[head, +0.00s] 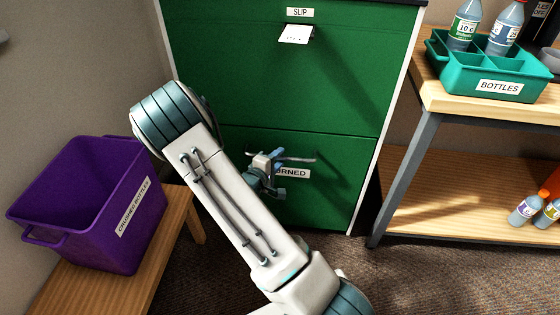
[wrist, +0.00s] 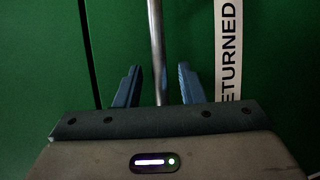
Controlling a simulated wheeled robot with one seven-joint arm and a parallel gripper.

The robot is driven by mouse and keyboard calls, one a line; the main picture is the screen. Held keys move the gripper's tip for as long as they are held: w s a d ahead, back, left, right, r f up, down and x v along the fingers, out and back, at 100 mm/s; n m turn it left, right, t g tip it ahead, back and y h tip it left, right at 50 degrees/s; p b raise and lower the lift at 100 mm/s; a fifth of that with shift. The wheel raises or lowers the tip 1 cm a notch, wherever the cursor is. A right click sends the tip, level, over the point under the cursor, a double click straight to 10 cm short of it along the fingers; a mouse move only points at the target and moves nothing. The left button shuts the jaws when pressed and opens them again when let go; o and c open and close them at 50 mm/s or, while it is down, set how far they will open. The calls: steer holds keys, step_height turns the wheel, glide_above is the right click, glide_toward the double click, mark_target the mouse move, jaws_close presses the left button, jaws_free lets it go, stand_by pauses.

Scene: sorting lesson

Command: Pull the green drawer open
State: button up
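The green drawer (head: 320,205) is the lower front of a green cabinet. It looks shut, flush with the panel above, and bears a white label reading "RETURNED", partly hidden by my gripper in the head view. Its metal bar handle (head: 303,160) shows beside my gripper (head: 268,165). In the wrist view the handle (wrist: 156,45) runs between the two blue fingers of my gripper (wrist: 158,86), with a gap on each side. The fingers are open and not closed on the bar. The label (wrist: 229,55) is right of the handle there.
The upper green front (head: 300,85) has a slot with a paper slip. A purple crate (head: 75,225) stands on a wooden bench at left. A teal bottle tray (head: 440,68) is on a table at right, with bottles (head: 525,209) on its lower shelf. Carpet is clear before the cabinet.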

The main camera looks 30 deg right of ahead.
steer(key=shift+w+d+f, duration=0.15)
steer(key=shift+w+d, duration=0.25)
steer(key=shift+d, duration=0.2)
jaws_close()
